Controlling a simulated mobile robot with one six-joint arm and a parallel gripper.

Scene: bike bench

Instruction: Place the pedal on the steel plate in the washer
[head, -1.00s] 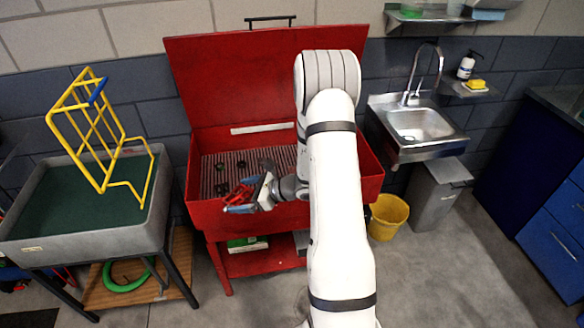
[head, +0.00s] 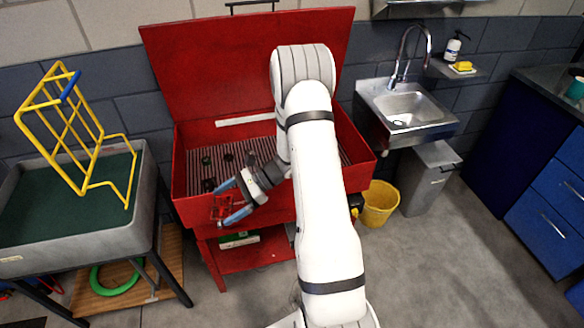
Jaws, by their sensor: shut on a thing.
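The washer (head: 187,180) is a red open tub on legs with its lid raised; its floor is a grey ribbed surface (head: 262,148). I cannot make out a separate steel plate on it. My gripper (head: 228,207) is at the tub's front wall as seen from the head, with blue-grey fingers pointing left. It is shut on the red pedal (head: 222,207), an open frame-like piece. The pedal appears in front of or above the front rim; its exact height is unclear. My arm hides the right part of the tub floor.
Several small dark parts, one of them here (head: 206,161), lie on the tub floor. A grey basin (head: 80,240) with a yellow rack (head: 83,140) stands left. A sink (head: 407,105), yellow bucket (head: 379,204) and grey bin (head: 428,180) stand right. Open floor lies front right.

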